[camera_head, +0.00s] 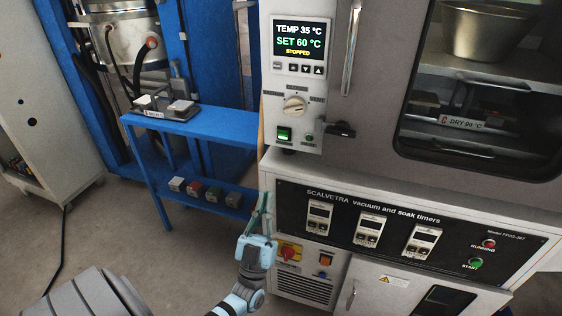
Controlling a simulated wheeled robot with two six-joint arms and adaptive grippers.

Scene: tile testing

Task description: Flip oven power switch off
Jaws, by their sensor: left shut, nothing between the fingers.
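The oven's control panel (297,80) shows a display (299,48) reading TEMP 35 °C, SET 60 °C, STOPPED. Below it are a cream rotary knob (294,105) and a green-lit rocker switch (284,134), which appears to be the oven power switch. Its small labels are too blurred to read. My left gripper (263,208) is shut and empty, pointing up. In the picture it is below the green switch and in front of the left end of the lower timer panel. My right gripper is out of view.
A black latch (341,130) sticks out right of the switch. The lower unit has a red-and-yellow rotary switch (290,252) and an orange rocker (325,259) near my left gripper. A blue bench (200,127) stands to the left; open floor lies in front.

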